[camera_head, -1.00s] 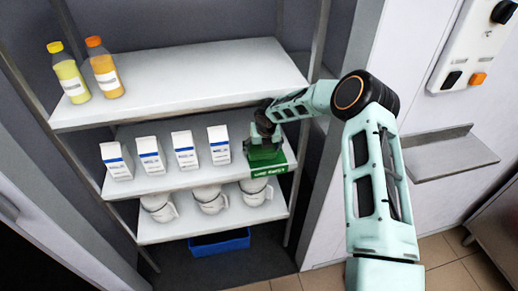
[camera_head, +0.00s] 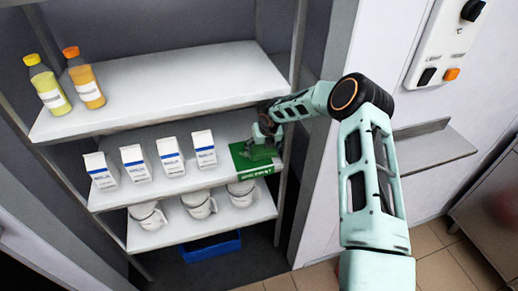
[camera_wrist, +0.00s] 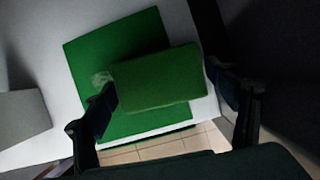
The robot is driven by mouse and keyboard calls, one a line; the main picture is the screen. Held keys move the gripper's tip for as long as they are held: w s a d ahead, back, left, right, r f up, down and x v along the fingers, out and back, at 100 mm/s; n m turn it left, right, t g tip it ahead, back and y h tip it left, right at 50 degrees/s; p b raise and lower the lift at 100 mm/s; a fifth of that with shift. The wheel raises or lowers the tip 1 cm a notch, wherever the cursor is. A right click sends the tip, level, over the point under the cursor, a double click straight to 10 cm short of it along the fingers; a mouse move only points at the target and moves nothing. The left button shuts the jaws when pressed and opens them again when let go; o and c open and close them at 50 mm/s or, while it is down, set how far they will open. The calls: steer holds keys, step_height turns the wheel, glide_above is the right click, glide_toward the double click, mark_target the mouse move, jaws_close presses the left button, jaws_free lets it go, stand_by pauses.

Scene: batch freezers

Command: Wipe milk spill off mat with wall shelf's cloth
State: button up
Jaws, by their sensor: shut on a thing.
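My gripper (camera_head: 263,133) is over the right end of the middle shelf. In the wrist view my gripper (camera_wrist: 161,85) is shut on a thick green cloth (camera_wrist: 160,76), with one finger at each side of it. The cloth shows small in the head view (camera_head: 261,153). A flat green mat (camera_wrist: 110,40) lies below the cloth, and its lettered front edge shows in the head view (camera_head: 259,173). A pale patch (camera_wrist: 102,79), perhaps milk, shows beside the left finger. The cloth hides part of the mat. I cannot tell whether they touch.
Several white cartons (camera_head: 168,157) stand left of the mat. White cups (camera_head: 198,203) stand on the lower shelf (camera_head: 165,238). The upper shelf (camera_head: 170,82) is above, with two bottles (camera_head: 85,78) at its left. A wall ledge (camera_head: 435,150) is at right.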

steer(key=shift+s+a+b, duration=0.5)
steer(key=shift+a, duration=1.1)
steer(key=shift+s+a+b, duration=0.45)
steer(key=shift+a+b, duration=0.05)
steer(key=shift+a, duration=1.15)
steer(key=shift+s+a+b, duration=0.5)
steer(key=shift+a, duration=1.1)
steer(key=shift+r, duration=0.1)
